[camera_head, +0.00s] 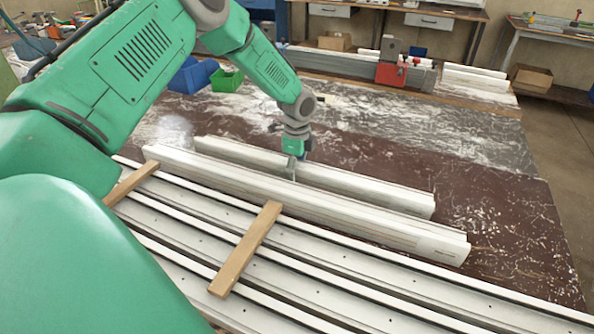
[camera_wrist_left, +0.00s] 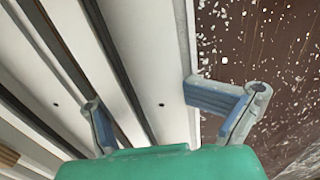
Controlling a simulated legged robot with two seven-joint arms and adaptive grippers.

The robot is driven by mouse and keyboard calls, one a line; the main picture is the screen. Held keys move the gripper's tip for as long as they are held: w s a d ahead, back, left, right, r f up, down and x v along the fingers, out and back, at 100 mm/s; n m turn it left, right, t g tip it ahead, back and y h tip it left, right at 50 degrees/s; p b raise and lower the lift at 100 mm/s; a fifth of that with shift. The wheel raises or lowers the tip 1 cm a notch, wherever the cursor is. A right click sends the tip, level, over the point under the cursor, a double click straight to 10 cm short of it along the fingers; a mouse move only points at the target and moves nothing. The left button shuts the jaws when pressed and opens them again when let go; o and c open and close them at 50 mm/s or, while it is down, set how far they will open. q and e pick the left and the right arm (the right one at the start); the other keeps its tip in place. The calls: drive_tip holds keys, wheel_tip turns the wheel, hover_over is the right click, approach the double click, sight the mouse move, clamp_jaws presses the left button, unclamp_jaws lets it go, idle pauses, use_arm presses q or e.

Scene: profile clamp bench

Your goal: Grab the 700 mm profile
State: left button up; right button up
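Two pale, white-grey profiles lie side by side on the brown bench in the head view. The back one (camera_head: 370,190) is shorter; the front one (camera_head: 350,213) is longer. I cannot read which is the 700 mm profile. My left gripper (camera_head: 292,171) points down at the back profile, near its middle, its fingers partly hidden. In the left wrist view the left gripper (camera_wrist_left: 140,95) is open, its blue-padded fingers wide apart, with a white profile (camera_wrist_left: 165,60) between them. The right finger is close to that profile's edge; contact is unclear. My right gripper is not in view.
Long white profiles (camera_head: 330,262) lie in front, with wooden strips (camera_head: 246,248) across them. A green bin (camera_head: 227,81) and blue bin (camera_head: 193,76) stand behind. A red clamp device (camera_head: 391,73) sits at the back. The bench right of the profiles is clear apart from white debris.

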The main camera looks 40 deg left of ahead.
use_arm(q)
drive_tip(key=shift+s+a+f, duration=0.3)
drive_tip(key=shift+f, duration=0.05)
drive_tip(key=c, duration=0.5)
drive_tip(key=shift+s+r, duration=0.15)
clamp_jaws()
drive_tip(key=shift+d, duration=0.15)
drive_tip(key=shift+d, duration=0.1)
drive_tip(key=shift+w+r, duration=0.1)
drive_tip(key=shift+w, duration=0.2)
